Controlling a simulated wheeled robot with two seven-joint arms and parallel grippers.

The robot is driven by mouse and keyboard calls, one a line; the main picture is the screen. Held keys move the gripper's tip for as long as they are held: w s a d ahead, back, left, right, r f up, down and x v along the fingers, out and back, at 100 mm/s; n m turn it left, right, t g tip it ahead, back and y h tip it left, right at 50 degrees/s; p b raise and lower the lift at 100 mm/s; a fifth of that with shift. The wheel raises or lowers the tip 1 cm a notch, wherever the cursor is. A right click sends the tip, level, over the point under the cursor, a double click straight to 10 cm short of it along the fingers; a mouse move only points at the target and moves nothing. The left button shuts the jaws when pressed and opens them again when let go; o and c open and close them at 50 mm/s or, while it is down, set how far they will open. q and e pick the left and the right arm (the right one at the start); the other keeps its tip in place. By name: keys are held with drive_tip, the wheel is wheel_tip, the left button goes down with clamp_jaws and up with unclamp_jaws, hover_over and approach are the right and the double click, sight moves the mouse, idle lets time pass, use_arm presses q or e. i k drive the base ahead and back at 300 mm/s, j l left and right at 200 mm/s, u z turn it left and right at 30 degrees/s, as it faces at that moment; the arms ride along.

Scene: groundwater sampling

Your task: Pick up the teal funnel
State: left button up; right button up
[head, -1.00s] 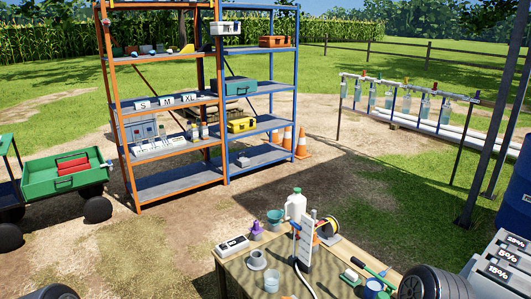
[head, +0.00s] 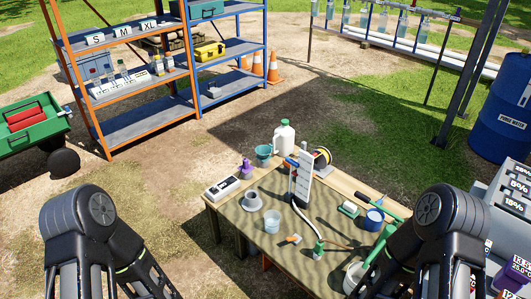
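The teal funnel (head: 264,151) is at the far left part of the work table (head: 285,262), next to the white jug. It appears upright with its wide mouth up; its lower part is too small to make out clearly. My two black arms show at the lower left and lower right of the head view. Neither gripper's fingers can be seen, and nothing touches the funnel.
Around the funnel stand a white jug (head: 285,138), a purple-topped item (head: 245,168), a white meter box (head: 221,187), a grey ring-shaped piece (head: 252,200) and a clear cup (head: 272,222). A white upright panel (head: 304,180) and a reel (head: 323,158) stand to its right.

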sight(263, 152)
drive_tip(key=u, duration=1.65)
drive_tip(key=i+j+z, duration=0.15)
drive_tip(key=i, duration=1.8)
drive_tip(key=i+z, duration=0.2)
drive_tip(key=i, duration=0.3)
drive_tip(key=i+z, duration=0.2)
drive_tip(key=i, duration=0.35)
drive_tip(key=i+j+z, duration=0.2)
drive_tip(key=i, duration=0.3)
drive_tip(key=i+j+z, duration=0.2)
drive_tip(key=i, duration=0.3)
drive_tip(key=i+l+z, duration=0.25)
drive_tip(key=z, duration=0.2)
drive_tip(key=i+z, duration=0.95)
drive_tip(key=i+j+z, duration=0.15)
drive_tip(key=i+z, duration=0.15)
drive_tip(key=z, duration=0.2)
drive_tip(key=i+l+z, duration=0.1)
drive_tip(key=i+z, duration=0.15)
drive_tip(key=i, duration=0.55)
drive_tip(key=i+z, duration=0.25)
drive_tip(key=i, duration=0.5)
drive_tip(key=i+j+z, duration=0.25)
drive_tip(key=i, duration=0.5)
